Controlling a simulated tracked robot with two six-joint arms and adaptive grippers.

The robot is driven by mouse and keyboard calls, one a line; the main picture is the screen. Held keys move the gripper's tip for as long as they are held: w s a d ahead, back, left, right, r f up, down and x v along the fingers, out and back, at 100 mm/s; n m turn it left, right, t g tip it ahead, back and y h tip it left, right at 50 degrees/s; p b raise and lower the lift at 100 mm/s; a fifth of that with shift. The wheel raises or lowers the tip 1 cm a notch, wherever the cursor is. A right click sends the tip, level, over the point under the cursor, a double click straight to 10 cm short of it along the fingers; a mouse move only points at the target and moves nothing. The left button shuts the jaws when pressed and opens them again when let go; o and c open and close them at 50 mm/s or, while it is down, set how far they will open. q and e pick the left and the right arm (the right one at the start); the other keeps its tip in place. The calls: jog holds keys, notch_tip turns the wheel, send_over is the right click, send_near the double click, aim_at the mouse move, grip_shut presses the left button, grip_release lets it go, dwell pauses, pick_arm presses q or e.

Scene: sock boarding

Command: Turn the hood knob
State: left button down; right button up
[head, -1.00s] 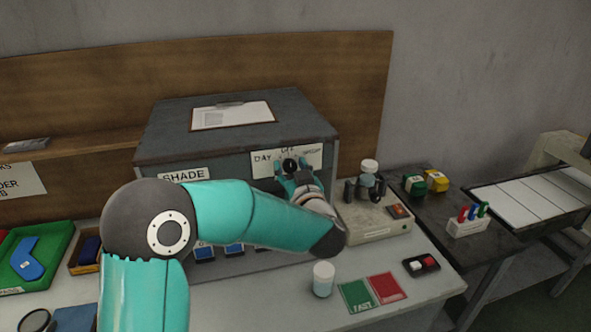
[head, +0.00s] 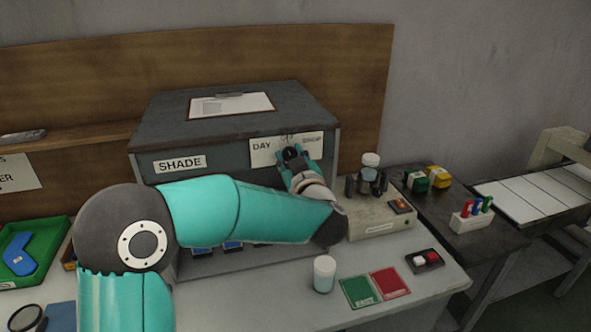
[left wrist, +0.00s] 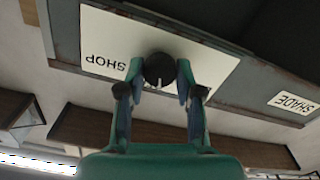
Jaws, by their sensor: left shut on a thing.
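The grey hood (head: 235,130) stands on the table with a white label plate (head: 262,148) on its front. The plate reads DAY at left and SHOP at right; a middle mark is partly hidden. The round black hood knob (head: 292,153) sits on this plate. My left gripper (head: 296,162) reaches it from the front and is shut on it. In the left wrist view, which shows the plate upside down, the knob (left wrist: 159,66) sits between the two fingertips (left wrist: 158,80). Its white pointer line points down in that picture. My right gripper is not in view.
A clipboard (head: 232,105) lies on top of the hood, and a SHADE label (head: 180,163) is on its front. A grey device (head: 380,219) stands to the right. A white jar (head: 324,274), a green card (head: 360,292) and a red card (head: 391,283) are in front.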

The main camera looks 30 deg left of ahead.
pick_arm(q)
jog(key=n+b, duration=0.4)
jog(key=shift+a+n, duration=0.15)
jog(key=shift+n, duration=0.15)
jog(key=shift+r+n+b, duration=0.15)
jog(key=shift+n+b, duration=1.05)
jog(key=shift+b, duration=0.1)
jog(key=shift+a, duration=0.1)
jog(key=c, duration=0.8)
grip_release()
jog(key=shift+a, duration=0.1)
jog(key=shift+d+f, duration=0.2)
